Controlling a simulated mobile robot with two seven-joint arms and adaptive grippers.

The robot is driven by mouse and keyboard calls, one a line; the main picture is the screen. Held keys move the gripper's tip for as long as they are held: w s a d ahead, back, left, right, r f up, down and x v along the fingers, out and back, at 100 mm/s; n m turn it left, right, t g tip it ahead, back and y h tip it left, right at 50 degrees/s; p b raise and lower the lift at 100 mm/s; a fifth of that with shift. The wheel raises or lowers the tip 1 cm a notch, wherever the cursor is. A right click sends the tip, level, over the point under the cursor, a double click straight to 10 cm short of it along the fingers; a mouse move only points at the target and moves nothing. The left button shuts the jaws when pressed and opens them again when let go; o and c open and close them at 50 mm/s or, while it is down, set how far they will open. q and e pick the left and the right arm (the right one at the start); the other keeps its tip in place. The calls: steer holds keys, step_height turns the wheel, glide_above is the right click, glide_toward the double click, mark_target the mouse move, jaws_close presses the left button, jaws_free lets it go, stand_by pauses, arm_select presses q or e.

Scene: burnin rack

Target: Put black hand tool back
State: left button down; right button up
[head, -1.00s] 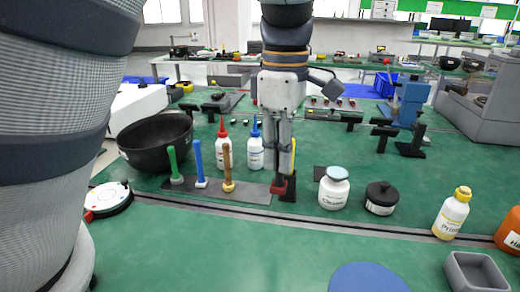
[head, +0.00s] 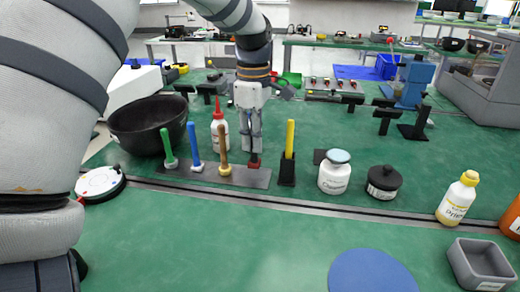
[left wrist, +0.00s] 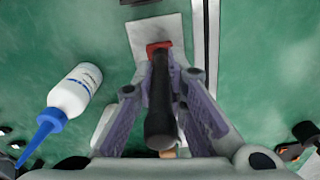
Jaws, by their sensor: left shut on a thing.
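The black hand tool (left wrist: 161,105) has a black handle and a red end piece (left wrist: 158,46). My left gripper (head: 252,143) is shut on it and holds it roughly upright. In the head view the red end (head: 254,164) is low, over the right end of the dark rack plate (head: 256,179); I cannot tell whether it touches. In the left wrist view the handle lies between the fingers of my left gripper (left wrist: 160,88), with the grey plate beyond. The head view hides most of the handle. My right gripper is not in view.
Green (head: 168,148), blue (head: 195,151) and brown (head: 223,151) tools stand on the plate. A yellow tool (head: 290,140) stands in a black holder to its right. A red-capped bottle (head: 219,133), black bowl (head: 150,124) and white jar (head: 334,175) are near. The green front area is mostly clear.

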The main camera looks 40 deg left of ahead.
arm_select(q)
steer(key=f, duration=0.3)
steer(key=shift+w+a+f, duration=0.15)
steer(key=shift+a+f, duration=0.05)
steer(key=shift+f, duration=0.15)
steer(key=shift+r, duration=0.1)
steer(key=c, duration=1.6)
jaws_free()
steer(key=shift+f, duration=0.2)
step_height(320, 180, up, 12)
steer(key=shift+r, duration=0.2)
